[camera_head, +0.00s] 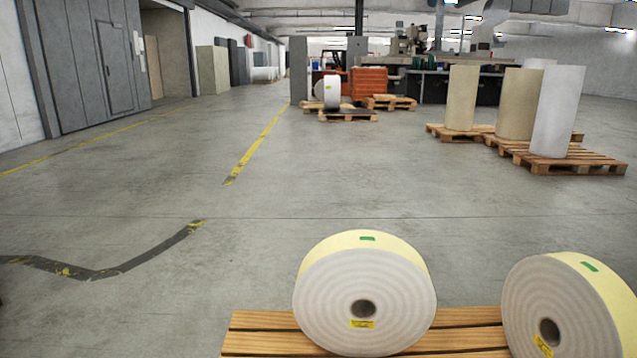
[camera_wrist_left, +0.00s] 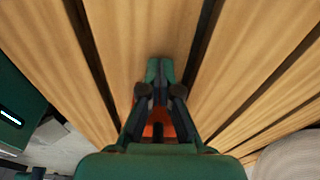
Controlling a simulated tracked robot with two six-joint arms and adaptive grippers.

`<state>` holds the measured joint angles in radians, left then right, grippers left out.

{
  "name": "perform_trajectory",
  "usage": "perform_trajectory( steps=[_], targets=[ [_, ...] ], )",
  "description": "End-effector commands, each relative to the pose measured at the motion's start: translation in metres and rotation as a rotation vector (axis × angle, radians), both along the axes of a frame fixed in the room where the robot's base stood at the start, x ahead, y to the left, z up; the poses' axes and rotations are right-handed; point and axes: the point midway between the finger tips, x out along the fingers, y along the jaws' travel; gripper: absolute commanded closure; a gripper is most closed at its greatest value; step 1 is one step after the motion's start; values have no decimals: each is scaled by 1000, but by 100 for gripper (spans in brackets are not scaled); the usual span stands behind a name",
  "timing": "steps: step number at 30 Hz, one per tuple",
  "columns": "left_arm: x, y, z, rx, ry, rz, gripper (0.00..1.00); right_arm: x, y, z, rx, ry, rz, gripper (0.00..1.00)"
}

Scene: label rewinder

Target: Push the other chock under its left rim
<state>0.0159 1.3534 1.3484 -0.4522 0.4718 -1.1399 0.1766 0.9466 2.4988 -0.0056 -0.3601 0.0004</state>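Two large label rolls stand on edge on a wooden pallet (camera_head: 470,317) at the bottom of the head view. The middle roll (camera_head: 330,300) shows its whole ringed face and core hole. The right roll (camera_head: 545,292) is cut by the frame edge and leans or is turned a little. No chock can be made out in either view. My left gripper (camera_wrist_left: 162,72) points at the pallet slats (camera_wrist_left: 135,30) in the left wrist view, with its green fingertips together. An orange patch sits between the finger bases; I cannot tell what it is. My right gripper is in neither view.
A pale ringed roll (camera_wrist_left: 290,160) fills the lower right corner of the left wrist view. Dark gaps run between the slats. Further pallets with tall rolls (camera_head: 555,110) stand far off at the right. The grey floor (camera_head: 230,275) left of the pallet is clear.

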Motion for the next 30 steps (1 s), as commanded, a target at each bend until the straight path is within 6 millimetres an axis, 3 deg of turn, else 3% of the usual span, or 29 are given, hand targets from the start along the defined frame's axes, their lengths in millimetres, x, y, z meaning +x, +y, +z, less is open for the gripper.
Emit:
perform_trajectory(
  steps=[30],
  targets=[
    [1, -26, -1, 0, 0, 0, 100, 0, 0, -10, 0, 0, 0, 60]
  ],
)
